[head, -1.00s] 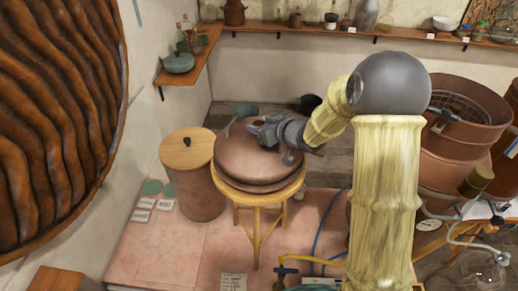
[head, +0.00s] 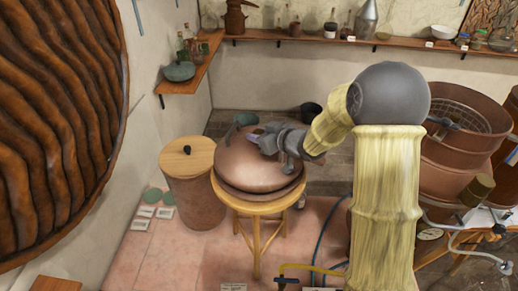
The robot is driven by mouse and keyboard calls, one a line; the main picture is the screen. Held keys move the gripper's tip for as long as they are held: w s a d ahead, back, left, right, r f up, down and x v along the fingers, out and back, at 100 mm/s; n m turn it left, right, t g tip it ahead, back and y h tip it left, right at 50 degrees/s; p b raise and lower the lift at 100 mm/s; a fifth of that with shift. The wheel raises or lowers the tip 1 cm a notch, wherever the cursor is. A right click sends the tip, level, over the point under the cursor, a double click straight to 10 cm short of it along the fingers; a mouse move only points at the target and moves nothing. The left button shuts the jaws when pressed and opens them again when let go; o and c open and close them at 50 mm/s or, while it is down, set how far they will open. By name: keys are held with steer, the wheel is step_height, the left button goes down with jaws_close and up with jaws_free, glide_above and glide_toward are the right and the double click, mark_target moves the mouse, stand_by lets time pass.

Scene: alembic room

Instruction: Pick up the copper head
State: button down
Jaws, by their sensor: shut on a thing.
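The copper head (head: 247,167) is a rounded, domed copper vessel. It sits on a round wooden stool (head: 258,204) left of the middle in the head view, and a dark rim shows under its dome. My gripper (head: 262,142) is at the top of the dome, shut on the copper head. The fingertips are small in the picture and partly hidden by the gripper's own body. A greenish piece (head: 242,121) shows at the back of the dome. I cannot tell whether the head is clear of the stool.
A copper drum with a wooden lid (head: 187,155) stands close to the left of the stool. Large copper vessels (head: 450,150) stand at the right. A blue hose and a yellow pipe (head: 312,268) lie in front on the pink tiles. Shelves (head: 330,42) with bottles line the wall.

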steer(key=shift+r, duration=0.2)
step_height(320, 180, up, 10)
steer(key=shift+f+b, duration=0.1)
steer(key=shift+b, duration=0.35)
stand_by(0.3)
steer(key=c, duration=1.8)
jaws_free()
jaws_close()
